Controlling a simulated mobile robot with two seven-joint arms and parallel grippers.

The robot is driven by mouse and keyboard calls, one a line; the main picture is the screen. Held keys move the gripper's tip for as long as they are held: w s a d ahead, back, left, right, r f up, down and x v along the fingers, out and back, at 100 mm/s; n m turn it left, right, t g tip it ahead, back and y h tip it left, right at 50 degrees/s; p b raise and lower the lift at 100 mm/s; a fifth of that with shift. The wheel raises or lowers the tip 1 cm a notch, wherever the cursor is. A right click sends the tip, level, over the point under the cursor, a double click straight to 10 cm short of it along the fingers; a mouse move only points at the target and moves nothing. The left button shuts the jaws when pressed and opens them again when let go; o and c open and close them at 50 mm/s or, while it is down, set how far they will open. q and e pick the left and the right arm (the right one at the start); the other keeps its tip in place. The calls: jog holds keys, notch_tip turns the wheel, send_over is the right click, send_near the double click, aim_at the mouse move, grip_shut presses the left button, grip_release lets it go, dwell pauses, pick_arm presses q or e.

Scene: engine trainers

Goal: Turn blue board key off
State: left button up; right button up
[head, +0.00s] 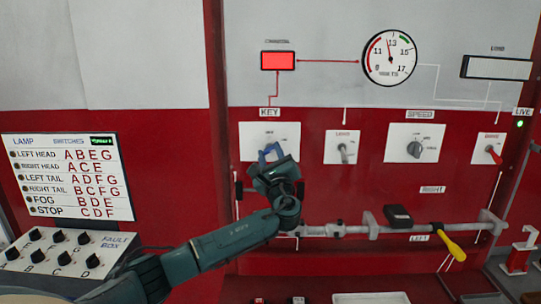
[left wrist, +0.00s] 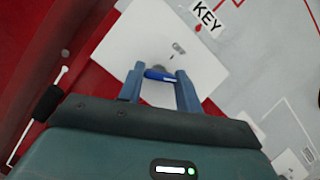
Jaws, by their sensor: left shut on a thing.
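The key plate (head: 258,130) is a white square under the KEY label (head: 269,113) on the red and grey board. My left gripper (head: 270,152) is in front of the plate and hides the key in the head view. In the left wrist view the blue key (left wrist: 160,75) stands out from the white plate (left wrist: 150,45), between the two fingers of my left gripper (left wrist: 161,85). The gripper is shut on the blue key. The key's position mark cannot be read. My right gripper is not in view.
A red lamp (head: 278,60) is bright above the key, beside a round gauge (head: 390,57). To the right are a toggle switch (head: 343,150), a speed knob (head: 414,149) and a red switch (head: 493,154). A metal bar (head: 340,230) with a yellow handle (head: 452,245) runs below.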

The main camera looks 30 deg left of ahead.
pick_arm(q)
jog(key=shift+c, duration=1.2)
